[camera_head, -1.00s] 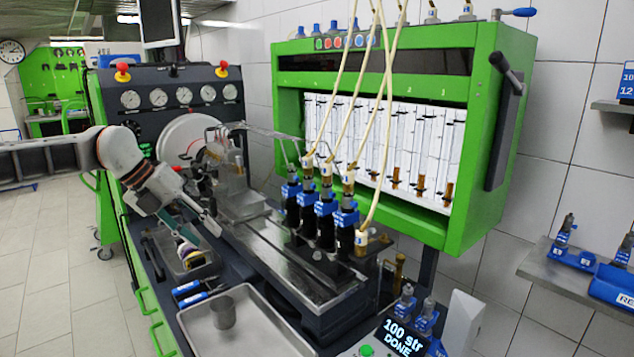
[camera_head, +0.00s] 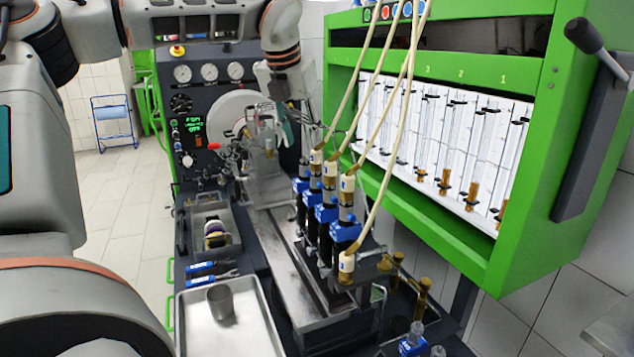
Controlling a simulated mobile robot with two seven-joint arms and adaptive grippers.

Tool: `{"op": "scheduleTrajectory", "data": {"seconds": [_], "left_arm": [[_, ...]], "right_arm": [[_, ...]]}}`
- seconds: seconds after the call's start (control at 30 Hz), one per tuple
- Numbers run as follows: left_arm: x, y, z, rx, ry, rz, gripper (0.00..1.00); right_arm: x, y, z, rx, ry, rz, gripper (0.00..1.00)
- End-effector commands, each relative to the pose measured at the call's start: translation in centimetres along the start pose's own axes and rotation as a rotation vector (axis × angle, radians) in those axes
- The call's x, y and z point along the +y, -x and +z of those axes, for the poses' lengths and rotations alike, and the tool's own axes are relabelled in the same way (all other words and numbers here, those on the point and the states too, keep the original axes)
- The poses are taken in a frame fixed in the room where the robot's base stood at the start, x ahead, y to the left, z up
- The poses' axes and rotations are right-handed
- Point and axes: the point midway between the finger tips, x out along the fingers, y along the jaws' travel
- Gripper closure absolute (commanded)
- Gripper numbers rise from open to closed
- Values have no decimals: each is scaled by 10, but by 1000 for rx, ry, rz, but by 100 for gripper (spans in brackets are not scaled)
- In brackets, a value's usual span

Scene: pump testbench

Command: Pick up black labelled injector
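Several injectors with black bodies and blue collars stand in a row in the bench fixture in the middle; the front one (camera_head: 346,232) is the nearest. Cream-coloured connectors and hoses sit on their tops. No black label can be made out. My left gripper (camera_head: 290,122) hangs pointing down from my arm, behind the row and close to the rear injectors, beside the pump. Its fingers are small and partly blend with the pipes, so their opening is unclear. I see nothing held in it. My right gripper is not in view.
The green test cabinet (camera_head: 440,250) with glass tubes stands at the right. A metal tray (camera_head: 255,335) with a cup (camera_head: 220,302) lies in front, with blue-handled tools (camera_head: 210,272) and a small bin (camera_head: 232,250) behind. More injectors (camera_head: 412,340) stand at the bottom right.

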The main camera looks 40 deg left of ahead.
Motion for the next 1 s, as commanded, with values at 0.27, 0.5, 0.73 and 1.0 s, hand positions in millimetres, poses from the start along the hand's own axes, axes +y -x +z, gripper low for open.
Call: {"op": "scheduleTrajectory", "data": {"seconds": [0.27, 0.5, 0.73, 1.0], "left_arm": [[0, -28, -2, 4, -1, 0, 63], [2, -60, -5, 5, -1, -1, 63], [2, -75, -5, 1, -1, -1, 63], [2, -75, -5, 1, -1, -1, 81]], "right_arm": [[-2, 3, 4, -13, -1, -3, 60], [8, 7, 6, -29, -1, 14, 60], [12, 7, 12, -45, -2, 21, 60], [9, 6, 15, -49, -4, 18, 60]]}}
